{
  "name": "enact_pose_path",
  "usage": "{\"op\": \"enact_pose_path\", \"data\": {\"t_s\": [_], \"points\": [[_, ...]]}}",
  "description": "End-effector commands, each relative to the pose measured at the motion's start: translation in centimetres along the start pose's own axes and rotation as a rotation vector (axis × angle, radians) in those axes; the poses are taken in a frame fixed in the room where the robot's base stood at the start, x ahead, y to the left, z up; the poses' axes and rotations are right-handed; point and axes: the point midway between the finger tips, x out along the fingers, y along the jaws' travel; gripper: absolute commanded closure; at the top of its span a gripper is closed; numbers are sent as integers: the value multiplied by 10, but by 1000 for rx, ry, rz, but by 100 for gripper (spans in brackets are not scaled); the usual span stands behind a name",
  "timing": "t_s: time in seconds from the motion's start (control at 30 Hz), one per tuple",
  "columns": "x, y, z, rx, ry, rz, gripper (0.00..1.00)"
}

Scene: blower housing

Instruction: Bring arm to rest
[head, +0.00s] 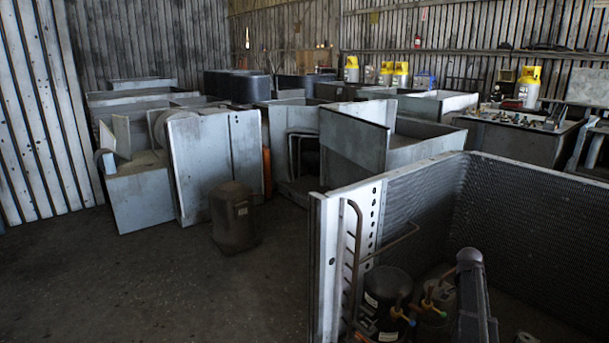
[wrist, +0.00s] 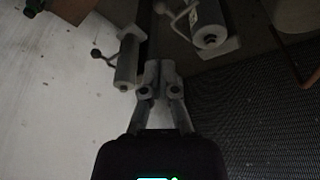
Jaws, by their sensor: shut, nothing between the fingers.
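My gripper (wrist: 158,68) shows in the wrist view with its two fingers together and nothing between them. Its fingertips are close to a grey cylinder with a bent tube (wrist: 128,62) in the picture; I cannot tell whether they touch. A second grey cylinder (wrist: 209,28) is at the upper right. In the head view, the open housing (head: 345,255) at the front right holds a dark compressor (head: 385,300) and copper pipes (head: 352,250). I cannot clearly make out my gripper in the head view.
A mesh coil panel (head: 500,210) forms the housing's walls. Grey cabinets (head: 215,160) crowd the middle, with a dark canister (head: 233,215) on the floor before them. Yellow-topped cylinders (head: 529,85) stand at the back right. The floor (head: 130,280) at front left is clear.

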Motion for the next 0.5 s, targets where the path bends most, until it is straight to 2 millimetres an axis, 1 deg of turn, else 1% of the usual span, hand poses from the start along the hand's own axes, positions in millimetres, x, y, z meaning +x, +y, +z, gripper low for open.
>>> {"op": "enact_pose_path", "data": {"t_s": [0.03, 0.07, 0.1, 0.17, 0.2, 0.27, 0.3, 0.47, 0.5], "points": [[-6, 3, 21, -55, -10, -8, 100], [-9, 4, 32, -92, -16, -13, 100], [-14, 5, 48, -144, -25, -20, 100], [-21, 7, 74, -229, -40, -32, 100], [-26, 9, 91, -287, -50, -39, 100], [-34, 13, 117, -377, -65, -52, 100], [-39, 16, 134, -437, -74, -61, 100], [-57, 32, 198, -675, -109, -100, 100], [-62, 37, 214, -736, -118, -110, 100]]}}
